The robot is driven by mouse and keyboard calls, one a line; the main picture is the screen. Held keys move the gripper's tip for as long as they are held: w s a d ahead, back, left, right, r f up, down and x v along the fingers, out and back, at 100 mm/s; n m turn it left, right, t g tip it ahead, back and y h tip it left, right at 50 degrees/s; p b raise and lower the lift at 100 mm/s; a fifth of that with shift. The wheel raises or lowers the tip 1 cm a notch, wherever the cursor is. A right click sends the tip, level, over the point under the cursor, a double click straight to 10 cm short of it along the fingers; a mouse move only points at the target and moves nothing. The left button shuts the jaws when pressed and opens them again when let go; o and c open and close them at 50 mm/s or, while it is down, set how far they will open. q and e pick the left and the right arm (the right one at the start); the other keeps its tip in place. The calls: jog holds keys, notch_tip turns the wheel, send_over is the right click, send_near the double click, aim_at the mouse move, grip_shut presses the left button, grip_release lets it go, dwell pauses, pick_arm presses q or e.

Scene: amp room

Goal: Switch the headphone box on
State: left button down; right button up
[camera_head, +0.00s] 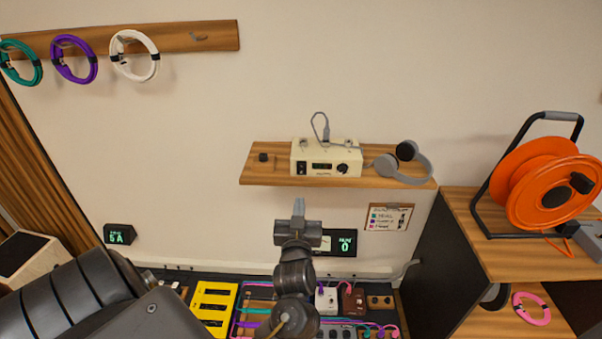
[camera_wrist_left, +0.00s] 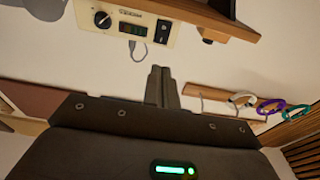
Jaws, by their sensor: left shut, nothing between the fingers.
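The headphone box (camera_head: 326,158) is a cream box on the wooden wall shelf. Its front has a dark rocker-like part (camera_head: 302,168) at the left, a small display in the middle and a black knob (camera_head: 343,168) at the right. The box also shows upside down in the left wrist view (camera_wrist_left: 113,22), where its display has small greenish marks too small to read. My left gripper (camera_head: 298,208) points up below the shelf, apart from the box. Its fingers (camera_wrist_left: 161,75) are closed together and empty. My right gripper is not in view.
Grey headphones (camera_head: 405,163) lie on the shelf (camera_head: 268,178) right of the box; a small black block (camera_head: 263,157) sits left. A grey cable (camera_head: 320,127) loops above the box. Below are a meter (camera_head: 340,243) and several pedals. An orange cable reel (camera_head: 545,185) stands at the right.

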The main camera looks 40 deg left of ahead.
aim_at(302, 166)
pick_arm(q)
jog(key=p+x, duration=0.2)
jog(key=x, duration=1)
jog(key=shift+r+p, duration=0.15)
jog(key=shift+p, duration=0.25)
jog(key=shift+w+a, duration=0.3)
jog(key=shift+w, duration=0.05)
